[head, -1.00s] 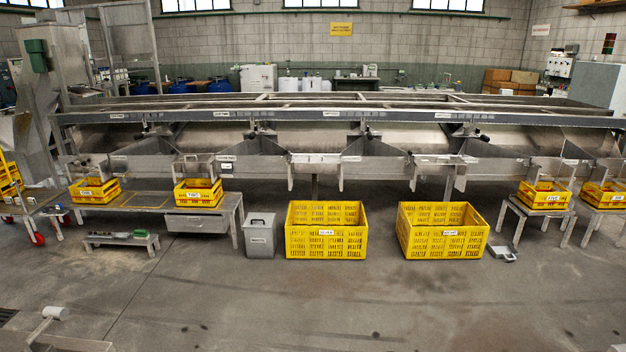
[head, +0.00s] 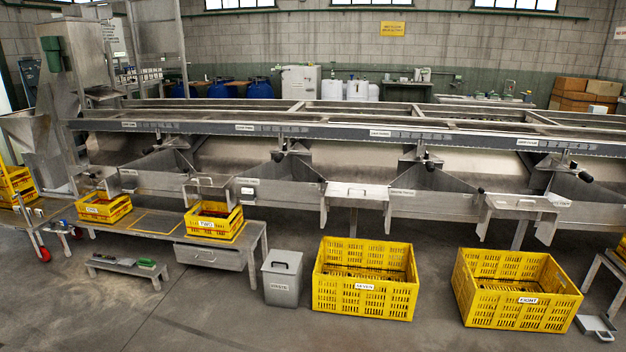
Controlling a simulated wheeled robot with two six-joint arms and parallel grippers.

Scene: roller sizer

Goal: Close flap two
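A small grey metal flap (head: 210,183) with a handle sits at the machine's outlet, directly behind and above the yellow crate marked TWO (head: 212,223). Whether this flap is open or shut is too small to tell. The crate rests on the right part of a low metal bench (head: 160,222). Another outlet flap (head: 97,178) stands above the left crate marked ONE (head: 103,208). Wider flaps (head: 357,192) with handles sit along the machine's front further right. Neither of my grippers is in view.
A grey lidded bin (head: 281,282) stands right of the bench. A low step (head: 127,267) with small items lies before the bench. The floor (head: 230,325) in front is clear.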

